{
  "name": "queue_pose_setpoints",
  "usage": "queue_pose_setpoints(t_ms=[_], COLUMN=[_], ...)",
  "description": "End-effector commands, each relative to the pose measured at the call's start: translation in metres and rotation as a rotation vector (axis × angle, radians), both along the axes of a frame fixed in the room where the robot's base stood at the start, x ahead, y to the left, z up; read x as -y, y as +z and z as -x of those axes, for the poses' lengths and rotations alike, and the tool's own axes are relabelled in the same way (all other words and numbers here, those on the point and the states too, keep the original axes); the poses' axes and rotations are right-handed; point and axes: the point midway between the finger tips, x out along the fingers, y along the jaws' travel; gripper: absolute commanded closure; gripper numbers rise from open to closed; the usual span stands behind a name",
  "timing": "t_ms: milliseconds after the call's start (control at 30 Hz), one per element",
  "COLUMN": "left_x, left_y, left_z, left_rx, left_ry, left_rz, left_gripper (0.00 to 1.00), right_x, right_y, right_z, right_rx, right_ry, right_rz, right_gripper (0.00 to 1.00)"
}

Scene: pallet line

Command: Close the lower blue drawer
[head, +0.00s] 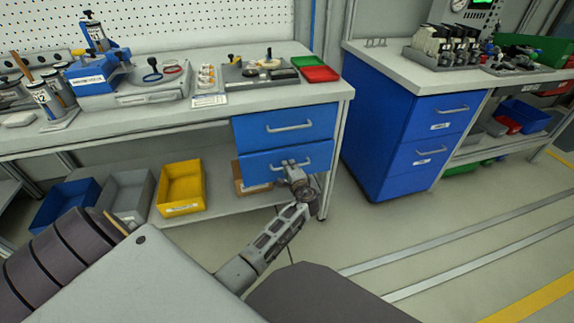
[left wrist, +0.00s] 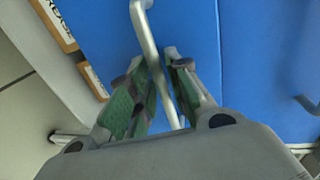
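The lower blue drawer (head: 257,170) sits under the upper blue drawer (head: 285,127) at the bench's right end. Its front looks about level with the upper one; I cannot tell whether it stands slightly out. My left gripper (head: 291,166) is at its handle. In the left wrist view, the silver handle bar (left wrist: 146,30) runs between the fingers of my left gripper (left wrist: 158,62), in front of the blue front (left wrist: 255,75). The fingers are close to the bar on both sides; whether they press on it is unclear. My right gripper is not in view.
Bins in blue (head: 62,203), grey (head: 127,195) and yellow (head: 181,188) stand on the low shelf. A blue cabinet (head: 385,130) stands to the right. The floor (head: 430,235) in front of it is clear.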

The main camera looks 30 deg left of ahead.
Motion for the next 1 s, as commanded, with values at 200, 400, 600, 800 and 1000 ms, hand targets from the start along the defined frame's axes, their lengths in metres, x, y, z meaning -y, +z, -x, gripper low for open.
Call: queue_pose_setpoints(t_ms=[200, 400, 600, 800, 1000], left_x=[0.0023, 0.0025, 0.0024, 0.0024, 0.0017], left_y=[-0.0013, -0.0012, -0.0011, -0.0012, -0.0013], left_z=[0.0009, 0.0009, 0.0009, 0.0009, 0.0003], left_rx=[0.0, 0.0, 0.0, 0.0, 0.0], left_ry=[0.001, 0.001, 0.001, 0.001, 0.001], left_rz=[0.0, 0.0, 0.0, 0.0, 0.0], left_gripper=[0.81, 0.81, 0.94, 1.0, 1.0], right_x=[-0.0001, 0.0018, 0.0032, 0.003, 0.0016], right_y=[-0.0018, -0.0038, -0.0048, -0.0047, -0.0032], right_z=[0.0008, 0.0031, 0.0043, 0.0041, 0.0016], right_rx=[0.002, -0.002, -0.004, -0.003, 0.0], right_ry=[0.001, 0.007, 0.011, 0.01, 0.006], right_rz=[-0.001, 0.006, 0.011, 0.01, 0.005], right_gripper=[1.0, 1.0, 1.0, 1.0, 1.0])
